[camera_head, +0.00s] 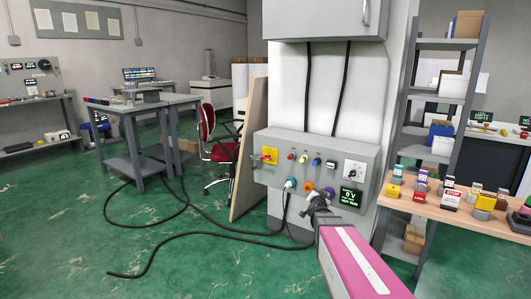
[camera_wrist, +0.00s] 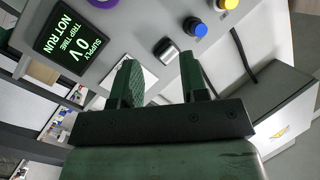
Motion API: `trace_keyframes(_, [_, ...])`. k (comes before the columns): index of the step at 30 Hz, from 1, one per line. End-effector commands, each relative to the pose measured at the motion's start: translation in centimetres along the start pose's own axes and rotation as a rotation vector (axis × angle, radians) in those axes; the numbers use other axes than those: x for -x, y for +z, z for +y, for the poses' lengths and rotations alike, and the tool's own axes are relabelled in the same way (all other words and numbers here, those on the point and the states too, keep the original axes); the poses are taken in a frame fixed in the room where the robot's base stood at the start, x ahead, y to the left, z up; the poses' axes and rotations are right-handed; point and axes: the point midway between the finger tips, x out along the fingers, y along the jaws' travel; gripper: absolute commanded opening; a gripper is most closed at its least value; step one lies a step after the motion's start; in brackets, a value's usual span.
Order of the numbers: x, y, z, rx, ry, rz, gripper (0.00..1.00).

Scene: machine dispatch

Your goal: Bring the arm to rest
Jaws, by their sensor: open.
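My gripper (camera_head: 318,203) is at the front of the grey control panel (camera_head: 262,142), near its lower row of round connectors. In the wrist view my gripper (camera_wrist: 160,76) has its two green fingers apart, with nothing held between them. The panel's small switch (camera_wrist: 166,49) shows just beyond the gap. I cannot tell whether a fingertip touches the panel. My pink arm link (camera_head: 360,262) reaches up from the bottom right of the head view.
The panel display (camera_wrist: 78,32) reads supply 0 V, not run. A blue button (camera_wrist: 201,30) is close by. A black cable (camera_head: 185,243) runs over the green floor. A bench (camera_head: 440,214) with padlocks and tags stands right. A tan board (camera_head: 249,150) leans left of the panel.

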Motion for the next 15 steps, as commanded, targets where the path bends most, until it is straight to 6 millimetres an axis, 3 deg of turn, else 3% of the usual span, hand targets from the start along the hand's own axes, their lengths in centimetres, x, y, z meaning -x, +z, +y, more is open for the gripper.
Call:
trace_keyframes(7, [4.0, 5.6, -0.9, 0.132, -0.062, -0.349, 0.40])
trace_keyframes(15, [10.2, 10.8, 0.4, 0.286, -0.057, -0.728, 0.40])
